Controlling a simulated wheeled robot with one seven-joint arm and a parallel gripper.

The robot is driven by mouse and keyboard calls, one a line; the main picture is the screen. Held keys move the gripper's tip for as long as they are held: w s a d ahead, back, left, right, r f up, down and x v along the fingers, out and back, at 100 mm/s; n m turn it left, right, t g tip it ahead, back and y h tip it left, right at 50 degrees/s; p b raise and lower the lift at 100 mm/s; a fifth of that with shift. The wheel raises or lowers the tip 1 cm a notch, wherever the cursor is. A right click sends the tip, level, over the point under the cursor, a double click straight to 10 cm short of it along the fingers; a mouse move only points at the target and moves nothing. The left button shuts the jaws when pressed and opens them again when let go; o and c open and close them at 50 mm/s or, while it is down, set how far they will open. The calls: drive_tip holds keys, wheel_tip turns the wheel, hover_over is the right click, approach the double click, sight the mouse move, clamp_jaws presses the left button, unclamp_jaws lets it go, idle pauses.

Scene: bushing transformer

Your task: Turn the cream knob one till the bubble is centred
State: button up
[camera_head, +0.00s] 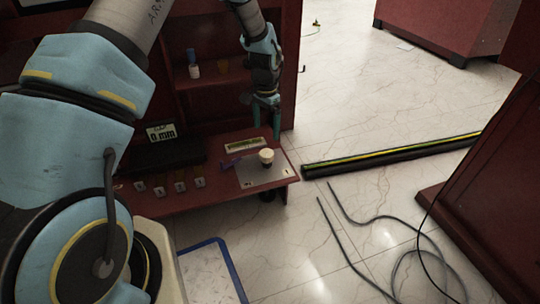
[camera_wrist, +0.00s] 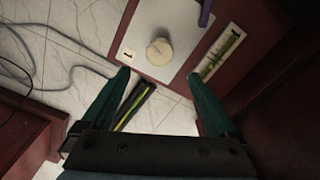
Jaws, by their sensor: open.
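The cream knob (camera_head: 266,156) stands on a pale metal plate (camera_head: 252,178) at the right end of a dark red bench. In the wrist view the cream knob (camera_wrist: 159,51) sits on the plate (camera_wrist: 150,18), ahead of my fingertips. A level gauge with a yellow-green strip (camera_wrist: 217,53) lies beside the plate; it also shows in the head view (camera_head: 244,144). The bubble is too small to make out. My gripper (camera_head: 264,104) points down above and behind the knob. In the wrist view my gripper (camera_wrist: 158,78) is open and empty, apart from the knob.
A purple piece (camera_head: 232,163) lies by the plate's left edge. A digital display (camera_head: 161,132) and several small tags stand left on the bench. A shelf with a small bottle (camera_head: 194,70) is behind. A striped floor strip (camera_head: 390,155) and loose cables (camera_head: 345,230) lie right.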

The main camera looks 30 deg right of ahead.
sight(267, 153)
wheel_tip(267, 153, down, 11)
drive_tip(key=b, duration=0.4)
drive_tip(key=shift+r, duration=0.15)
drive_tip(key=c, duration=1.4)
